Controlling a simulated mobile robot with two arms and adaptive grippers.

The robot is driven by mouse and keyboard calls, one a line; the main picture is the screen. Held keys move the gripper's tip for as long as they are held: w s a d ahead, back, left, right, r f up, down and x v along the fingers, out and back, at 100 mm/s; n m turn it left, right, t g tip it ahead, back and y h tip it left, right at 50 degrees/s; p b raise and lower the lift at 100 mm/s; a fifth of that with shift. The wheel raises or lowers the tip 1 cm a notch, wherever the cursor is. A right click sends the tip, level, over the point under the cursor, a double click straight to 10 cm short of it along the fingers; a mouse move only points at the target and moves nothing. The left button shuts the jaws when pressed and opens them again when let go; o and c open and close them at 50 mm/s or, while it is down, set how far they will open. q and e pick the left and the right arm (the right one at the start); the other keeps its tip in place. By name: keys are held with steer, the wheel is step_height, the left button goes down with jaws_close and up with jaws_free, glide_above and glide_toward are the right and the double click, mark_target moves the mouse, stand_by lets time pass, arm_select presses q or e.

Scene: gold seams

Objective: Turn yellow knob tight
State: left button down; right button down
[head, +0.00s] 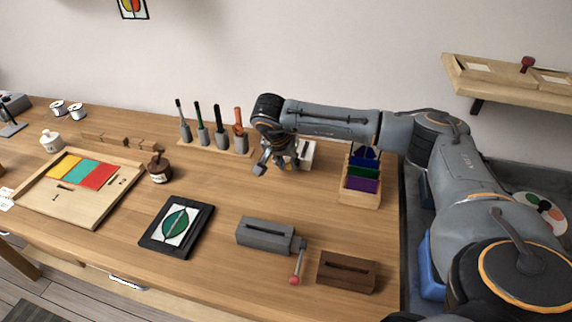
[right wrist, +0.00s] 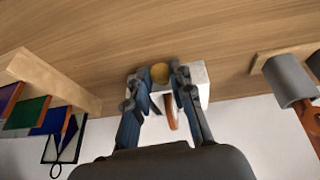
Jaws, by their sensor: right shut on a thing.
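The yellow knob (right wrist: 160,73) is round and shows between my right gripper's fingertips (right wrist: 158,78) in the right wrist view. The fingers are closed against its two sides. Behind the fingers is a white block (right wrist: 201,80), with a brown-orange strip (right wrist: 170,112) in front of it. In the head view the white block (head: 308,152) stands on the table, partly covered by my right gripper (head: 275,163), which points down beside it. The knob is hidden there by the gripper. My left gripper is not in view.
A wooden rack with several upright tools (head: 214,143) stands left of my right gripper. A wooden holder with coloured glass sheets (head: 361,188) stands to its right. A grey vise-like block (head: 265,234) and a brown slotted block (head: 346,271) sit nearer. Bare table lies in front of the gripper.

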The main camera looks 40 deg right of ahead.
steer(key=shift+s+d+t+y+b, duration=0.1)
steer(key=shift+t+y+b, duration=0.4)
steer(key=shift+b, duration=0.1)
steer(key=c, duration=1.4)
jaws_free()
steer(key=shift+c, duration=0.2)
steer(key=v, duration=1.2)
